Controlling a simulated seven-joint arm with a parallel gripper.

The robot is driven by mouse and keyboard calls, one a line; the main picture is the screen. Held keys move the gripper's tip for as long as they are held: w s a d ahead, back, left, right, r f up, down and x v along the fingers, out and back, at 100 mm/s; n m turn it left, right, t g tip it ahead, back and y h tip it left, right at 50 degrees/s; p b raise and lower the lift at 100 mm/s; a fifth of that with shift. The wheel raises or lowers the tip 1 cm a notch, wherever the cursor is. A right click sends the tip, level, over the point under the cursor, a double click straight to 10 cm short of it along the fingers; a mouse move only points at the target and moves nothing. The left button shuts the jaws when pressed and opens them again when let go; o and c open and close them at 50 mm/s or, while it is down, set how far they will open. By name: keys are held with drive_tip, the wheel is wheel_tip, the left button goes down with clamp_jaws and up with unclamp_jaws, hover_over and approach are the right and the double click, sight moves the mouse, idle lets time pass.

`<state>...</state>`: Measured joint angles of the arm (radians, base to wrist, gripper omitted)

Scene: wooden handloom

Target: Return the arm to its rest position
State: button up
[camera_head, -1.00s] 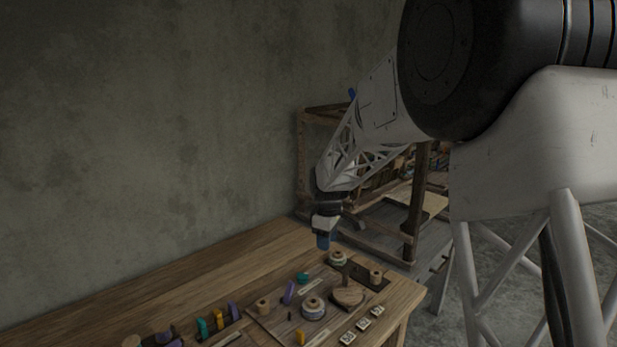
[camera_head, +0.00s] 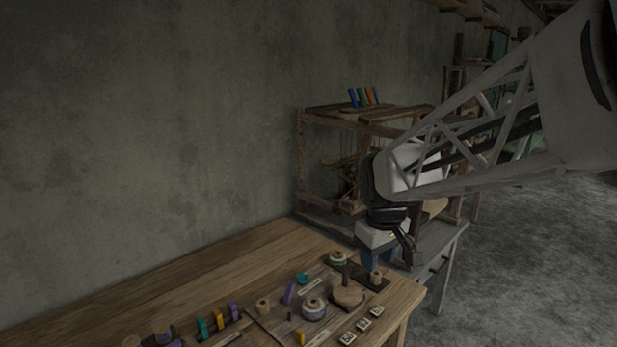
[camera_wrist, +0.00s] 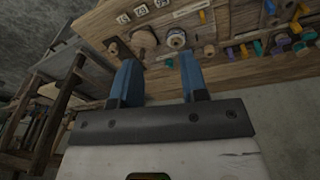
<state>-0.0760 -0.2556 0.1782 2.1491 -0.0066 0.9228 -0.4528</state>
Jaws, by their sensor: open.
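My gripper (camera_head: 377,258) is above the far right end of the wooden workbench (camera_head: 200,277) in the head view, in front of the wooden handloom (camera_head: 315,165). The arm reaches in from the upper right and covers part of the loom. In the wrist view, the two blue fingers of my gripper (camera_wrist: 160,82) stand apart with nothing between them. The workbench's items show beyond the fingertips.
On the bench are several spools, including a spool (camera_head: 314,309), a round wooden piece (camera_head: 348,294), white tiles (camera_head: 362,325) and coloured pegs (camera_head: 219,318). Coloured upright pieces (camera_head: 363,97) stand on the loom. Grey floor (camera_head: 540,270) is clear at the right.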

drive_tip(key=s+d+f+m, duration=0.1)
drive_tip(key=s+d+m, duration=0.1)
drive_tip(key=s, duration=1)
drive_tip(key=s+d+f+m+t, duration=0.1)
drive_tip(key=s+m, duration=0.3)
drive_tip(key=s, duration=0.7)
drive_tip(key=shift+s+d, duration=0.35)
drive_tip(key=shift+d, duration=0.35)
